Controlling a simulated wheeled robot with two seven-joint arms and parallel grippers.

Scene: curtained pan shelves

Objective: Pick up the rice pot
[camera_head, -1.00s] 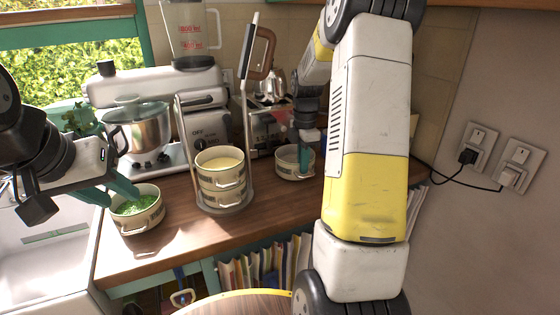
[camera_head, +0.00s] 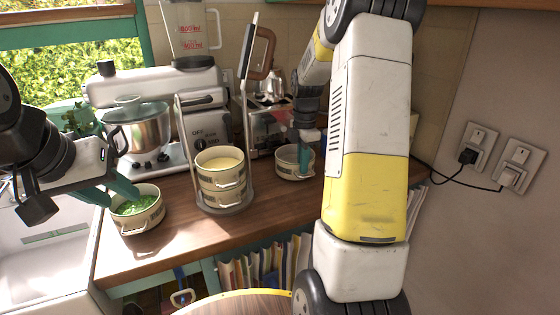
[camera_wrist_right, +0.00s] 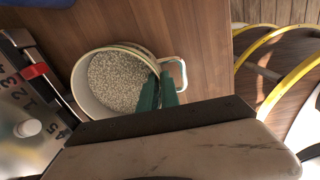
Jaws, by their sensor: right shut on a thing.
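The rice pot (camera_head: 287,162) is a small cream pot with a metal handle, on the counter right of the stacked pots in the head view. In the right wrist view the rice pot (camera_wrist_right: 84,95) is seen from above, filled with pale grains. My right gripper (camera_head: 304,165) is shut on the pot's wall; its green fingers (camera_wrist_right: 160,92) sit at the rim near the handle. My left gripper (camera_head: 118,194) is at a pot of green food (camera_head: 142,219), its two green fingers apart at that pot's rim.
Stacked cream pots (camera_head: 222,185) stand in a carrier with a tall handle (camera_head: 262,60). A stand mixer (camera_head: 145,125) and a toaster (camera_head: 262,132) are behind. A sink (camera_head: 45,255) is at the left. The front counter between the pots is clear.

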